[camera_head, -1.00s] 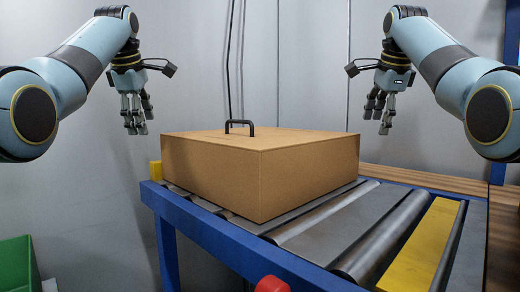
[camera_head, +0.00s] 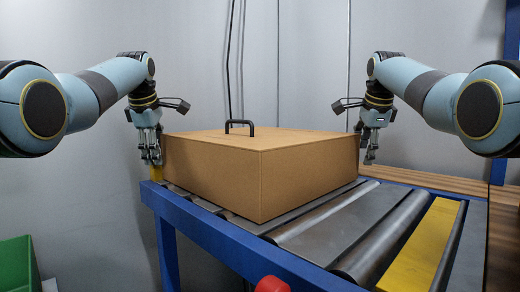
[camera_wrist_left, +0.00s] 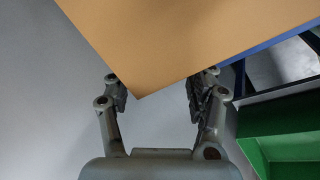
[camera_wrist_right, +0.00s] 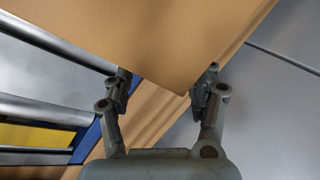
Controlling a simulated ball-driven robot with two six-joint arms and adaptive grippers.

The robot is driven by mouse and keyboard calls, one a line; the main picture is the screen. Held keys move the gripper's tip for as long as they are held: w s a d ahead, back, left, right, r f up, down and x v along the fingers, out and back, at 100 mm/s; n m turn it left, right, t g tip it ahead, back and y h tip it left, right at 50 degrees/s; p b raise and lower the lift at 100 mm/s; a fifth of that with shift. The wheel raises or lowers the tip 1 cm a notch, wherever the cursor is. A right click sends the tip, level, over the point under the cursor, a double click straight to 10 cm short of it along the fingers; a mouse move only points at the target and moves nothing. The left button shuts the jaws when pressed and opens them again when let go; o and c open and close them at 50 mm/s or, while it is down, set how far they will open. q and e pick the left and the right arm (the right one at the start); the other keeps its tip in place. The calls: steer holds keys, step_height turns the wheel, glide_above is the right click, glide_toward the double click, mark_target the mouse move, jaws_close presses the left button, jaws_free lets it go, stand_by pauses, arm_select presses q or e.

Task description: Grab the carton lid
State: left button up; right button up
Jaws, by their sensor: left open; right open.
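A brown carton with its lid (camera_head: 205,137) on sits on the roller conveyor. The lid is flat and has a black handle (camera_head: 240,124) on top. My left gripper (camera_head: 152,160) is at the carton's left corner, fingers down and open. In the left wrist view a carton corner (camera_wrist_left: 140,85) lies between its spread fingers. My right gripper (camera_head: 368,160) is open at the carton's right side, fingers down, partly behind it. In the right wrist view a carton corner (camera_wrist_right: 180,80) reaches between its open fingers. I cannot tell whether any finger touches the cardboard.
The conveyor has a blue frame (camera_head: 230,240), metal rollers (camera_head: 385,240) and a yellow strip (camera_head: 422,245). A red knob (camera_head: 272,284) is at the front. A green bin (camera_head: 18,265) stands at the lower left. A wooden surface (camera_head: 440,182) lies behind right. A wall is behind.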

arm_select(q)
steer(key=shift+d, duration=0.1)
arm_select(e)
steer(key=shift+a, duration=0.1)
arm_select(q)
steer(key=shift+d, duration=0.85)
arm_select(e)
steer(key=shift+a, duration=0.8)
